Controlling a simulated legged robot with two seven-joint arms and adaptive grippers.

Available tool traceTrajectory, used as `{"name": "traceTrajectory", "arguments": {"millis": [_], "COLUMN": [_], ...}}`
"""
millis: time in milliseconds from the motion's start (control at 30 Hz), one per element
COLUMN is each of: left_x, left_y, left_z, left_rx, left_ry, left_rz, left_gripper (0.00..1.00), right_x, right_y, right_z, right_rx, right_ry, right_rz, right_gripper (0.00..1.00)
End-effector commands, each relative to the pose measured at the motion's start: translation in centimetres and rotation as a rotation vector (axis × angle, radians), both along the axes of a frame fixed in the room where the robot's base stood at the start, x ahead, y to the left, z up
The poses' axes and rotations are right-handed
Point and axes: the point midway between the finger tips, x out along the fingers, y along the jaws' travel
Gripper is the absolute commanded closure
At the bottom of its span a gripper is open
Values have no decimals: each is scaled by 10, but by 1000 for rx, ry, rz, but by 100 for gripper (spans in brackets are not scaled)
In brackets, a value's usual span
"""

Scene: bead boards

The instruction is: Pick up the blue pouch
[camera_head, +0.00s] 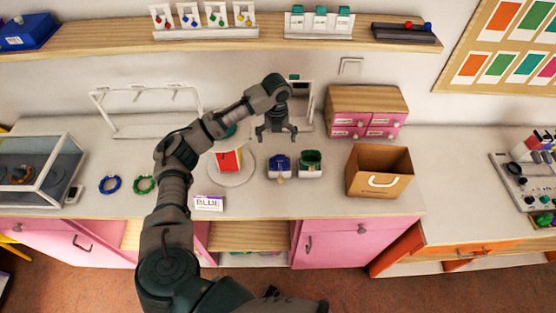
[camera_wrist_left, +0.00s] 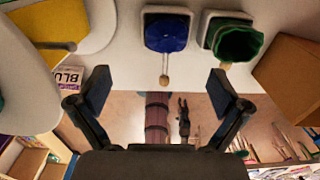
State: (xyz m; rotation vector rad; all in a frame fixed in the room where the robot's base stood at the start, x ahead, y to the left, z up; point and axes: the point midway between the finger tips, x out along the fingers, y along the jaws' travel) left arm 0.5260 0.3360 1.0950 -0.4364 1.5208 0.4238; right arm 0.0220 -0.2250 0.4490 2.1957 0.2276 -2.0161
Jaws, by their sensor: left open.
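The blue pouch (camera_head: 280,162) sits in a small white holder on the counter, with a tan tag hanging at its front. It also shows in the left wrist view (camera_wrist_left: 166,35) at the top middle, beyond my fingertips. My left gripper (camera_head: 277,134) is open and empty, above and slightly behind the pouch in the head view. Its two spread fingers show in the left wrist view (camera_wrist_left: 160,86), with nothing between them. My right gripper (camera_wrist_left: 184,108) seems to be the small dark shape low in the left wrist view; its jaws are too small to judge.
A green pouch (camera_head: 310,160) sits in a matching holder just right of the blue one. An open brown box (camera_head: 380,170) stands further right. A white sign reading BLUE (camera_head: 209,203) stands at the counter's front edge. Pink drawers (camera_head: 365,125) stand behind.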

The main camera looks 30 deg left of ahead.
Motion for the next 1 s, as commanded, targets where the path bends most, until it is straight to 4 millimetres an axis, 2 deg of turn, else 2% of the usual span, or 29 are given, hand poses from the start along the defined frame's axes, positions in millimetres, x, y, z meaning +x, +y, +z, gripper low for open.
{"name": "traceTrajectory", "arguments": {"millis": [33, 133, 233, 300, 433, 533, 667, 800, 1000], "left_x": [1, 3, 4, 3, 2, -1, -5, -4, -4], "left_y": [-2, -2, 0, 2, 3, 2, -3, -4, -7], "left_z": [-13, -37, -55, -64, -72, -83, -103, -120, -122], "left_rx": [1, 2, -2, -3, -4, -5, -5, -4, -1], "left_ry": [5, 7, 5, 4, 2, 3, 4, 2, 1], "left_rz": [0, 0, 1, 1, 1, 0, 1, 1, 0], "left_gripper": [0, 0, 0, 0, 0, 0, 0, 0, 0], "right_x": [-10, -21, -17, -6, 19, 26, 19, 4, -1], "right_y": [-2, -8, -15, -20, -25, -25, -20, -7, -3], "right_z": [1, 2, 3, 4, 7, 10, 14, 13, 12], "right_rx": [-3, -11, -19, -24, -29, -28, -22, -8, -4], "right_ry": [15, 29, 25, 10, -29, -38, -28, -7, 1], "right_rz": [1, 3, 4, 2, 0, -1, -2, -3, 1], "right_gripper": [60, 60, 60, 60, 60, 60, 60, 60, 60]}}
